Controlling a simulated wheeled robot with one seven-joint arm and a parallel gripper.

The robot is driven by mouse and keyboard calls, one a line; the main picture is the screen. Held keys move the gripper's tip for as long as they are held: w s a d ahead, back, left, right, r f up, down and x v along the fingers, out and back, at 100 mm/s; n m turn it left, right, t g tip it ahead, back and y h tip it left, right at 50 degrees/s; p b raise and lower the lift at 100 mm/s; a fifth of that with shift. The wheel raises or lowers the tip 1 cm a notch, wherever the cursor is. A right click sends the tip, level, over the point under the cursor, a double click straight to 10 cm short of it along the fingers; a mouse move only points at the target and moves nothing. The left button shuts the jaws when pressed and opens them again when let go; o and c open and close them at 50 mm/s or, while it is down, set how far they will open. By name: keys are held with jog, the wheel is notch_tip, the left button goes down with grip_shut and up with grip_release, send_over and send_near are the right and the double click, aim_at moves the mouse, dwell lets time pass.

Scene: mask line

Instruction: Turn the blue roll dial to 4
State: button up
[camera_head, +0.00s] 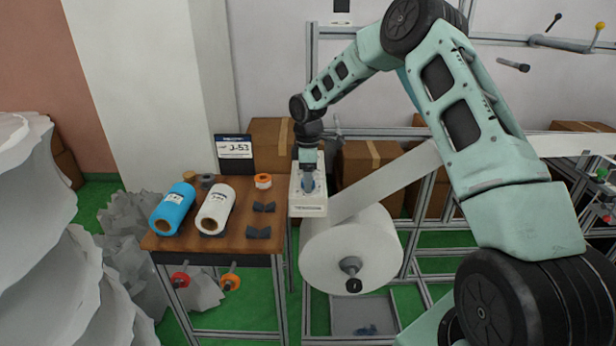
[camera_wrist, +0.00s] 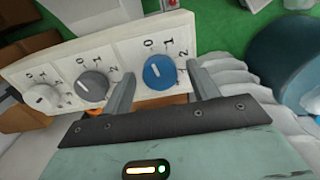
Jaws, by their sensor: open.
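The blue dial (camera_wrist: 159,73) sits at the right end of a pale panel (camera_wrist: 103,62) in the wrist view, with a light pointer line and printed numerals, 0, 1 and 2 legible. The line points up, tilted slightly left, roughly toward the 0. A grey dial (camera_wrist: 93,86) and a white dial (camera_wrist: 41,98) lie to its left. My gripper (camera_wrist: 161,80) is open, one finger on each side of the blue dial; contact cannot be told. In the head view my gripper (camera_head: 307,168) is over the pale box (camera_head: 309,211), hiding part of it.
A large white roll (camera_head: 350,255) hangs just below the box, its sheet running up to the right. A wooden table (camera_head: 200,241) at left holds a blue roll (camera_head: 173,209), a white roll (camera_head: 216,208) and a J-53 sign (camera_head: 234,148). Metal framing (camera_head: 312,60) stands behind.

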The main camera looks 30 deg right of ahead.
jog(key=c, duration=1)
